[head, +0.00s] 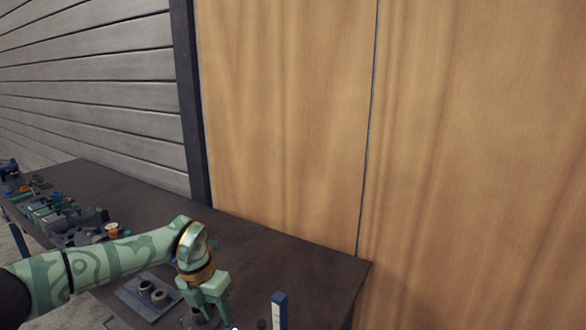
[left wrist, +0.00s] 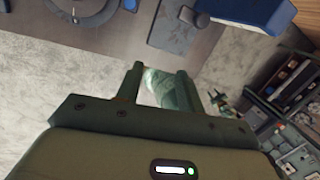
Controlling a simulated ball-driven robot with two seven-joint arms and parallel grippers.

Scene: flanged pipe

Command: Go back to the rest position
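My left arm comes in from the left in the head view, and its green gripper (head: 205,298) points down near the front edge of the dark workbench (head: 270,250). In the left wrist view my left gripper (left wrist: 158,76) has its two fingers apart. A pale green shape shows between and beyond them, with no sign of being gripped. Grey pipe-like pieces (head: 152,293) sit on a dark plate left of the gripper. A dark ring (left wrist: 82,12) shows at the top left of the wrist view. My right gripper is not in view.
Several small tools and parts (head: 60,215) crowd the bench's left part. A blue upright post (head: 279,310) stands right of my left gripper. A blue box (left wrist: 250,12) shows in the wrist view. Wooden panels (head: 290,110) rise behind the bench.

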